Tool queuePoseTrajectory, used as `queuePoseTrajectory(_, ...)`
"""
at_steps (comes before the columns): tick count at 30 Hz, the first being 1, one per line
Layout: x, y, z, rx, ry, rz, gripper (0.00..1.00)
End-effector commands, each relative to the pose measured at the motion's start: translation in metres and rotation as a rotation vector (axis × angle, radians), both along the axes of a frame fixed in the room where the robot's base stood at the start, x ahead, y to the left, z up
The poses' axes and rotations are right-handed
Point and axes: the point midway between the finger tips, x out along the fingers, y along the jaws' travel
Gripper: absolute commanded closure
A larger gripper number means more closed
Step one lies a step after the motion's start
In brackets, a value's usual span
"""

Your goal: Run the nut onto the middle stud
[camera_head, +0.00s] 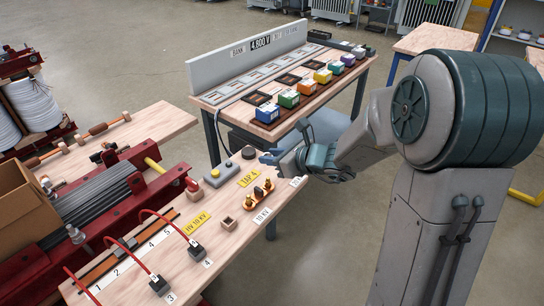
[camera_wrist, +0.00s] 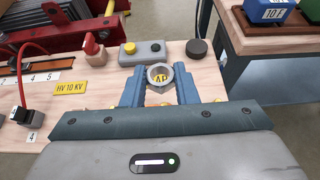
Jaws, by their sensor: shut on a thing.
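My gripper (camera_wrist: 159,88) is shut on a grey metal hex nut (camera_wrist: 151,83), held between the tips of its two blue fingers. In the head view my gripper (camera_head: 270,158) is over the bench's right edge, above and behind the stud block (camera_head: 262,203). The block is orange with three studs in a row, bearing dark and brass-coloured parts. The middle stud (camera_head: 258,191) stands between the other two. In the wrist view my fingers and palm hide most of the block.
A grey box with a yellow button (camera_head: 218,176) and a black round knob (camera_head: 249,152) are near my gripper. A small wooden socket block (camera_head: 227,227) and black plugs with red cables (camera_head: 197,250) lie nearer the front. A bench with coloured blocks (camera_head: 289,98) stands behind.

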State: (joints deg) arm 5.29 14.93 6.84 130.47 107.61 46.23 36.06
Motion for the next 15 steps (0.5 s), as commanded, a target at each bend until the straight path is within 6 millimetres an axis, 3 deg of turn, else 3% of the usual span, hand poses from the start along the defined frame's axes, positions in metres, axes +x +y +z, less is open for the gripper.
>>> queuePoseTrajectory(15,0.0,0.0,-0.048,0.0,0.0,0.0,1.0)
